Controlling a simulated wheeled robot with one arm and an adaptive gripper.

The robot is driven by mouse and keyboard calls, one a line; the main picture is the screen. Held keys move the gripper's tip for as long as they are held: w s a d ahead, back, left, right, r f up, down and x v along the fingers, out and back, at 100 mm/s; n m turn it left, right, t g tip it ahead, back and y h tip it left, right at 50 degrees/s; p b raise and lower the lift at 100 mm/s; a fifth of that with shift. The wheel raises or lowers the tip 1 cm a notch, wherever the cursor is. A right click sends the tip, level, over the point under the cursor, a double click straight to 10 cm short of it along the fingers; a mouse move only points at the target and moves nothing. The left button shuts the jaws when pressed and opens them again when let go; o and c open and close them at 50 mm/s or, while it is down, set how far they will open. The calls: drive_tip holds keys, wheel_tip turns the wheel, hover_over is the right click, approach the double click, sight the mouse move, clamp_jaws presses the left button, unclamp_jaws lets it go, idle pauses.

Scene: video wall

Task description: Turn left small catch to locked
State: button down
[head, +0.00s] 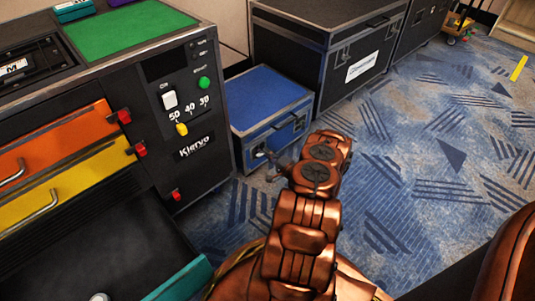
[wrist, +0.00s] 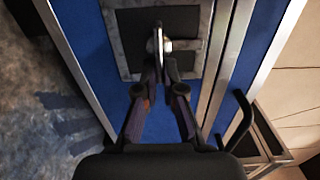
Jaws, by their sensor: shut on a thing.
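The blue case (head: 268,92) stands on the carpet beside the black cabinet. It fills much of the wrist view (wrist: 88,60). The left small catch (wrist: 158,38) is a pale metal piece on a dark recessed plate (wrist: 133,38) in the case's front. My gripper (wrist: 161,72) is shut on this catch, with the two fingertips close together around its lower part. In the head view my gripper (head: 272,163) reaches the case's front at its left end. The fingers partly hide the catch, and I cannot tell its locked or unlocked position.
A second catch (head: 299,122) sits farther right on the case. A black handle (wrist: 240,115) shows in the wrist view. The black cabinet (head: 205,165) with open orange and yellow drawers (head: 75,172) is on the left. Patterned carpet (head: 400,200) to the right is clear.

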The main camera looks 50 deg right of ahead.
drive_tip(key=shift+w+a, duration=0.1)
drive_tip(key=shift+w, duration=0.05)
drive_tip(key=c, duration=1.3)
unclamp_jaws()
drive_tip(key=s+a, duration=0.1)
drive_tip(key=s, duration=1.1)
drive_tip(key=shift+a, duration=0.1)
drive_tip(key=shift+a, duration=0.1)
